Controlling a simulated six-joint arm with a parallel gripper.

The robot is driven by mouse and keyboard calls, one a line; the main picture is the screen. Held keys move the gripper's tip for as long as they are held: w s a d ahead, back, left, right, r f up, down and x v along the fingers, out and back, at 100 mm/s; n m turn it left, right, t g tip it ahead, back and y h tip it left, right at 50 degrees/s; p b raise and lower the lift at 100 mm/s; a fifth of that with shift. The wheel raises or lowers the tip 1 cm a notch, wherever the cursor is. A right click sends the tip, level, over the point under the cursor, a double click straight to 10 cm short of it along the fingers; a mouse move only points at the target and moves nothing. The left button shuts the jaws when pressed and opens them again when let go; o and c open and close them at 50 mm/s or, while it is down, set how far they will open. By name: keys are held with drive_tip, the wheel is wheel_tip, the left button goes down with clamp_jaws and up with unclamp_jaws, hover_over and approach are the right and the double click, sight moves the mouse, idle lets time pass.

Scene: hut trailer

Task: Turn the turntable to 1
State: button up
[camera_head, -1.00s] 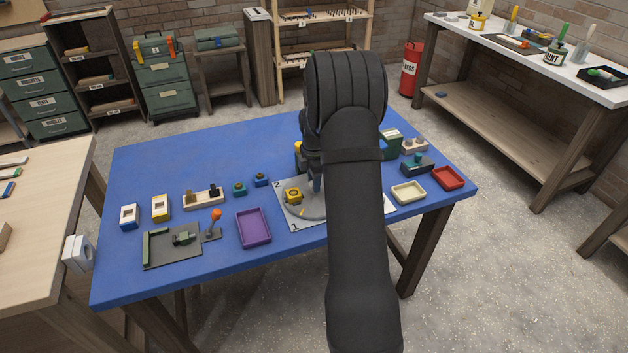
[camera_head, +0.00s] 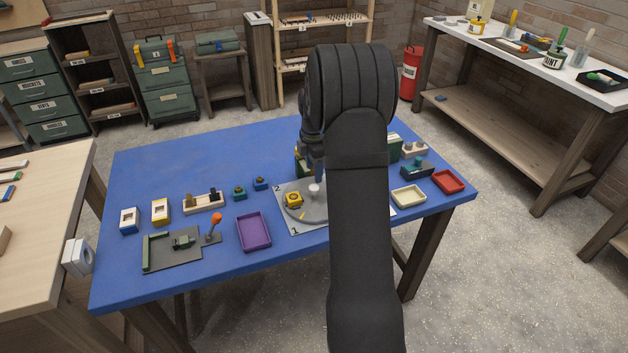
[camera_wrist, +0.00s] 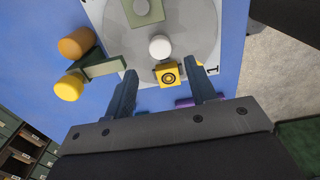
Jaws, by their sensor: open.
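The turntable is a grey disc (camera_head: 313,213) on a light plate marked 1 and 2, partly hidden by my arm in the head view. It also shows in the wrist view (camera_wrist: 195,35). A white round knob (camera_wrist: 160,47) stands up from the disc; it shows in the head view too (camera_head: 315,190). A yellow block with a dark ring (camera_wrist: 171,74) sits on the disc near the mark 1 in the wrist view. A grey-green block (camera_wrist: 147,10) is also on the disc. My gripper (camera_wrist: 163,82) is open, its fingers above the turntable with the knob beyond the fingertips.
A green piece with orange and yellow round ends (camera_wrist: 85,68) stands beside the turntable. A purple tray (camera_head: 253,232) lies to its left, cream (camera_head: 408,197) and red (camera_head: 448,181) trays to its right. The blue table (camera_head: 150,165) is clear at the back left.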

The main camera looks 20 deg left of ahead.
wheel_tip(320, 180, up, 11)
hover_over(314, 194)
drive_tip(key=w, duration=0.2)
drive_tip(key=shift+s+a, duration=0.2)
drive_tip(key=shift+a, duration=0.2)
drive_tip(key=shift+f, duration=0.1)
wheel_tip(314, 194, down, 17)
drive_tip(key=shift+f, duration=0.2)
drive_tip(key=shift+r, duration=0.1)
